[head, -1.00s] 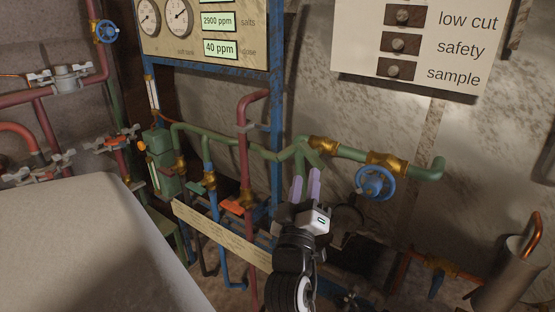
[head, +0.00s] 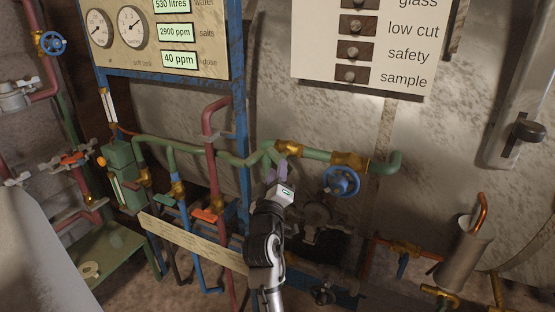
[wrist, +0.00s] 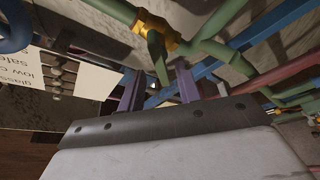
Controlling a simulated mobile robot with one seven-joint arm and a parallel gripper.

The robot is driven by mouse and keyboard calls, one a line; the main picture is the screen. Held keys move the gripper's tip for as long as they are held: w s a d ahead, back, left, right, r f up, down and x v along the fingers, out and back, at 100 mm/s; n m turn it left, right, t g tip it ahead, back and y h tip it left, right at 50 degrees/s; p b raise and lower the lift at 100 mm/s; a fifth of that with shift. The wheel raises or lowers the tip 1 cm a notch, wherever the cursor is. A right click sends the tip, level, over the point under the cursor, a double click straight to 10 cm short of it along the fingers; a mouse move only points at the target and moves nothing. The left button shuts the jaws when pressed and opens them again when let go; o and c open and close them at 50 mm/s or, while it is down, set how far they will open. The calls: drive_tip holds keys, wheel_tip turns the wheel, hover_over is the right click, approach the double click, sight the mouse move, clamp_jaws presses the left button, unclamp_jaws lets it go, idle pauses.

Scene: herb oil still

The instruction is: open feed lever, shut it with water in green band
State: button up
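A green lever (wrist: 158,58) hangs from a brass valve (wrist: 156,32) on the green pipe. In the head view that brass valve (head: 289,149) sits on the green pipe right of the blue post, and the lever (head: 270,155) slants down beside it. My gripper (head: 277,170) reaches up to the lever from below. In the wrist view the two purple fingers of my gripper (wrist: 158,90) stand apart, with the lever's end between them and gaps on both sides. A display reading 530 litres (head: 172,5) is labelled water. No green band can be made out.
A blue wheel valve (head: 341,182) and its brass body (head: 349,161) are close to the right of my gripper. A red pipe (head: 211,160) rises on the left. A metal can (head: 466,255) stands at right.

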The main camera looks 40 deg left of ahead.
drive_tip(key=shift+p+x, duration=0.3)
drive_tip(key=shift+x, duration=1.2)
clamp_jaws()
